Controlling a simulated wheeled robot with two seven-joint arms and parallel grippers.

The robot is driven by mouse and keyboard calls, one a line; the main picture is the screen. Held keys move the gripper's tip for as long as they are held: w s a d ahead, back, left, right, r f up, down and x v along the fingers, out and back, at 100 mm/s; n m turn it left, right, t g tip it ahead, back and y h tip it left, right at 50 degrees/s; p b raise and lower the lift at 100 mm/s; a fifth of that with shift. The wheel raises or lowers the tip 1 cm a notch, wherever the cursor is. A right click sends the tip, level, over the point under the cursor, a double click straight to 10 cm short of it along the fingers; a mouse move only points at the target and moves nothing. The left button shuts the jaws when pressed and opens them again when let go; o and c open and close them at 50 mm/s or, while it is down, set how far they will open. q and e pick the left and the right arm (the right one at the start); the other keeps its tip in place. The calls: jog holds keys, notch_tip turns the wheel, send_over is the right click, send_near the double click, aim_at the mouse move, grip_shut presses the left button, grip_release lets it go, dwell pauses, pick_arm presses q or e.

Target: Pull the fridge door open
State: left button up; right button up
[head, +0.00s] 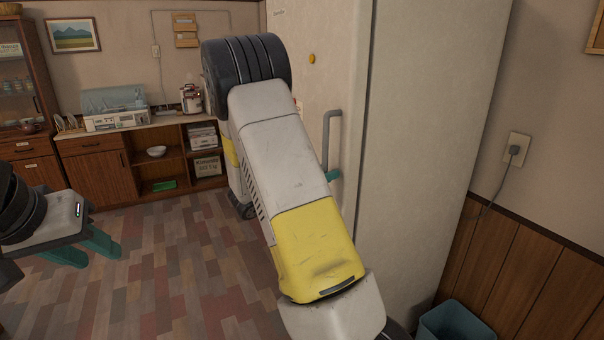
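The white fridge (430,130) stands right of centre, its broad side towards me. Its door (325,30) faces left and looks shut against the body. A grey vertical bar handle (327,130) is on the door. My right arm crosses in front and hides the lower door and most of my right gripper. Only a small green fingertip of my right gripper (333,175) shows, beside the lower end of the handle. I cannot tell whether it touches the handle or how wide the fingers are. My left gripper (92,250) is open and empty above the floor at the left.
A wooden counter (150,133) along the back wall carries a dish dryer (117,120) and a cooker (191,98). A blue-green bin (452,322) stands by the fridge's lower right. The tiled floor (165,255) between my arms is clear.

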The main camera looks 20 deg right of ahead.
grip_shut()
dwell(1.3)
